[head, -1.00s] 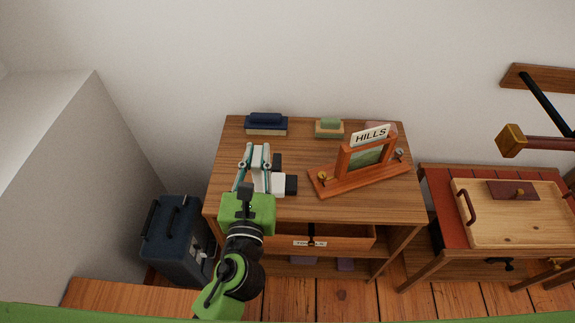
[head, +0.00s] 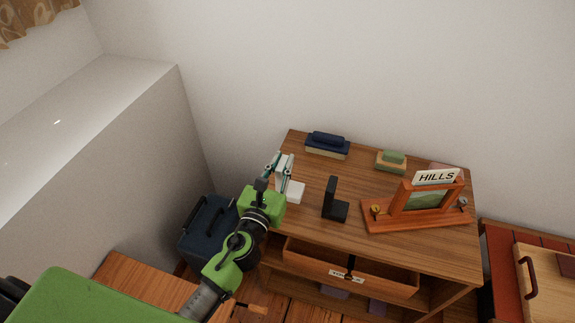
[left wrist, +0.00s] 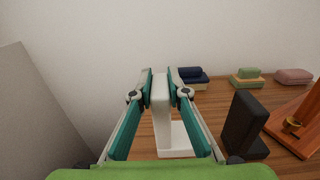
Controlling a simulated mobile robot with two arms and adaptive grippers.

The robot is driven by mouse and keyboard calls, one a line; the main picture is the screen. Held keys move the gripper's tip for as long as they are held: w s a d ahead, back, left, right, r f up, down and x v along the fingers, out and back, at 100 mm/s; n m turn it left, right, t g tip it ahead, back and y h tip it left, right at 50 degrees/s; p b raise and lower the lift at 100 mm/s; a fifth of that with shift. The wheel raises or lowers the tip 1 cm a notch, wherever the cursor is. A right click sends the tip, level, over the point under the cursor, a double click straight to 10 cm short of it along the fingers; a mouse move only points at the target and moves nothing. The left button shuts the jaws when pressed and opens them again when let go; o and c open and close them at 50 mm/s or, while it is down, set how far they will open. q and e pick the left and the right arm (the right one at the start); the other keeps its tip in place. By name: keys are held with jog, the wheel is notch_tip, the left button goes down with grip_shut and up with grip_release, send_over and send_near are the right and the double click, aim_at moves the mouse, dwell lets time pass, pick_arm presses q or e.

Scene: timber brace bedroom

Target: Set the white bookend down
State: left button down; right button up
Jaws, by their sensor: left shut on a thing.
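The white bookend (head: 295,191) is an L-shaped piece with an upright plate and a flat foot. My left gripper (head: 279,170) is shut on its upright plate, at the left end of the wooden dresser top (head: 315,222). In the left wrist view the bookend (left wrist: 161,112) stands upright between the two fingers, its foot pointing right. I cannot tell whether the foot touches the wood. A black bookend (head: 334,199) stands to the right, apart from the white one; it also shows in the left wrist view (left wrist: 243,125). My right gripper is not in view.
A dark blue item (head: 327,145) and a green item (head: 391,161) lie along the back. An orange frame with a HILLS sign (head: 424,203) stands at the right. A drawer (head: 350,268) is partly open below. A dark blue case (head: 208,232) stands left of the dresser.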

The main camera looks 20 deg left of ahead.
aim_at(291, 181)
pick_arm(q)
jog(key=shift+w+a+f, duration=0.15)
jog(key=shift+w+a, duration=0.05)
jog(key=shift+a, duration=0.05)
notch_tip(291, 181, down, 4)
jog(key=b, duration=0.3)
jog(key=shift+w+a+r, duration=0.1)
jog(key=shift+w+r, duration=0.05)
jog(key=shift+r, duration=0.2)
jog(key=c, duration=2.1)
grip_release()
jog(key=shift+f, duration=0.3)
jog(key=shift+o, duration=0.7)
